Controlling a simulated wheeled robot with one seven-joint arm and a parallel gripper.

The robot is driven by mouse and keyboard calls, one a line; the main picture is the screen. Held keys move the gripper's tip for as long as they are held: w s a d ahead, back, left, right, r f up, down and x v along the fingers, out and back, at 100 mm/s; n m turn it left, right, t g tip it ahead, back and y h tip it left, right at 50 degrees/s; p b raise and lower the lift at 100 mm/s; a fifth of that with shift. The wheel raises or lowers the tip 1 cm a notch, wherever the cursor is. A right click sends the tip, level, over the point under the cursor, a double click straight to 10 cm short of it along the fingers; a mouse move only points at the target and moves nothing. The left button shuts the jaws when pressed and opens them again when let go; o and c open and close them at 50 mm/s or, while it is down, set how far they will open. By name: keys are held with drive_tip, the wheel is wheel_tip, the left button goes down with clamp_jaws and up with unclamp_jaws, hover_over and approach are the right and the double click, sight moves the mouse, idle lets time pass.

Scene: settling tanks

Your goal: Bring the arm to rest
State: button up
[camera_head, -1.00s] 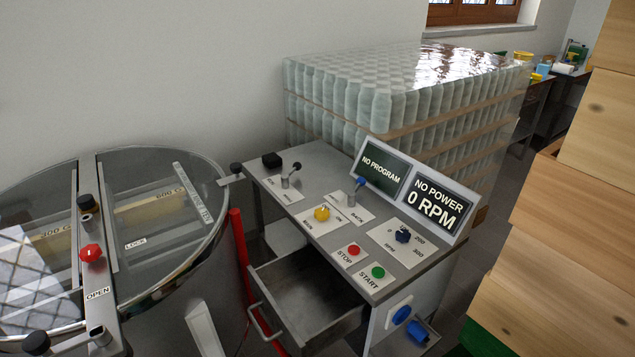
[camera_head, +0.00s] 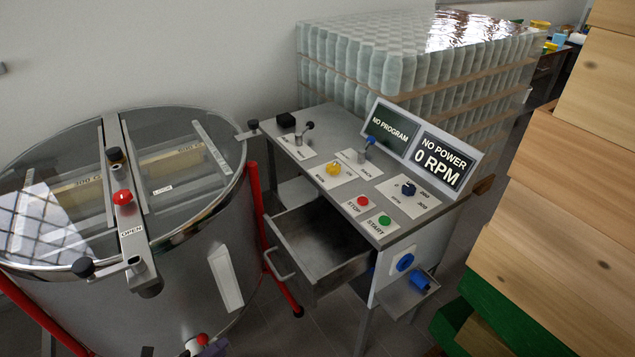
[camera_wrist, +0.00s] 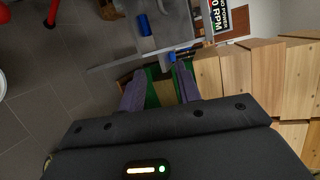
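My gripper (camera_wrist: 158,82) shows in the wrist view, with its two purple-grey fingers apart and nothing held between them. Behind the gap are green and brown surfaces beside stacked wooden boxes (camera_wrist: 252,75). The blue plug (camera_wrist: 143,25) and part of the display (camera_wrist: 222,18) lie beyond the fingertips.
The control desk (camera_head: 333,143) has an open drawer (camera_head: 322,240) jutting forward. A glass-topped steel tank (camera_head: 205,275) stands left on red legs (camera_head: 258,215). Wooden boxes (camera_head: 560,200) block the right. Wrapped jars (camera_head: 415,60) stand behind. Grey tiled floor (camera_wrist: 60,100) is bare.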

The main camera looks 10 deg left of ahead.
drive_tip(key=w+d+r+m+g+p, duration=0.2)
drive_tip(key=w+d+r+m+g, duration=0.2)
drive_tip(key=d+m, duration=0.3)
drive_tip(key=w+d+r+m+g+y+p, duration=0.1)
drive_tip(key=w+d+r+m+g, duration=0.35)
drive_tip(key=d+m, duration=0.3)
drive_tip(key=w+d+r+m+g+p, duration=0.25)
drive_tip(key=d+r+m+g, duration=0.2)
drive_tip(key=d+m, duration=0.25)
drive_tip(key=s+d+r+m+t+y+p, duration=0.1)
drive_tip(key=d+r+m+y+p, duration=0.1)
drive_tip(key=d+r+m, duration=0.5)
drive_tip(key=s+d+r+m+t+y+p, duration=0.1)
drive_tip(key=d+r+m+y, duration=0.4)
drive_tip(key=d+m, duration=0.8)
wheel_tip(320, 180, up, 3)
drive_tip(key=s+m+p, duration=0.1)
drive_tip(key=m, duration=0.3)
drive_tip(key=shift+d+f+t, duration=0.2)
drive_tip(key=shift+d+t, duration=0.2)
drive_tip(key=shift+s, duration=0.1)
